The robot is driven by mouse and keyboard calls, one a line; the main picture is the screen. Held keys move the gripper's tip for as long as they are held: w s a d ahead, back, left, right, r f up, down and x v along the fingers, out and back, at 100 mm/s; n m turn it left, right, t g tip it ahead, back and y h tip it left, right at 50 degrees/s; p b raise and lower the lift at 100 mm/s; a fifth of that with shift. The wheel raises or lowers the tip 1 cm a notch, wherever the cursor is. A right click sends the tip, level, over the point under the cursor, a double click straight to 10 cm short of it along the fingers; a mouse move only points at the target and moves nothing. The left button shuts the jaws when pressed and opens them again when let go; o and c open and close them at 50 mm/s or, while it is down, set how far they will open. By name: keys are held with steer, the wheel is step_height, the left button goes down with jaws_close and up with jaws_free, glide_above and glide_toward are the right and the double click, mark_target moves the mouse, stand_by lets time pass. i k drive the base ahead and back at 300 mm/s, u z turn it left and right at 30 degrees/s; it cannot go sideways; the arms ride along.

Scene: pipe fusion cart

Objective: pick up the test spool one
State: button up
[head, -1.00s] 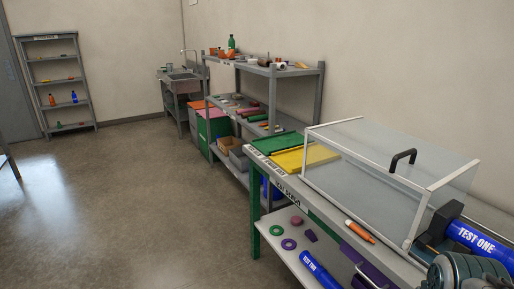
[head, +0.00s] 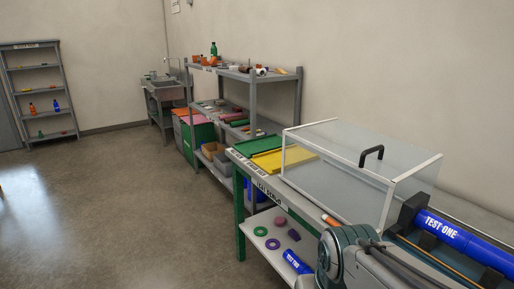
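The test spool one (head: 452,240) is a blue cylinder with "TEST ONE" in white letters. It lies at the right of the head view, in a dark holder at the bench's right end, beside the clear-walled guard box. Its far right end is cut off by the picture edge. My arm crosses the lower right corner in front of the bench, with a large grey joint showing. My gripper is not in view, so I cannot tell how it stands relative to the spool.
The clear guard box (head: 362,172) has a black handle. Yellow (head: 284,160) and green trays lie left of it. A second blue cylinder (head: 297,262) lies on the bench's lower shelf with purple and green rings. A grey rack (head: 250,75) stands behind. Floor (head: 130,200) at left is clear.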

mark_target(486, 255)
steer(key=z, duration=2)
steer(key=i, duration=0.15)
steer(key=u, duration=0.45)
steer(key=k, duration=0.5)
steer(key=z, duration=1.5)
steer(key=i, duration=0.9)
steer(key=u, duration=1.15)
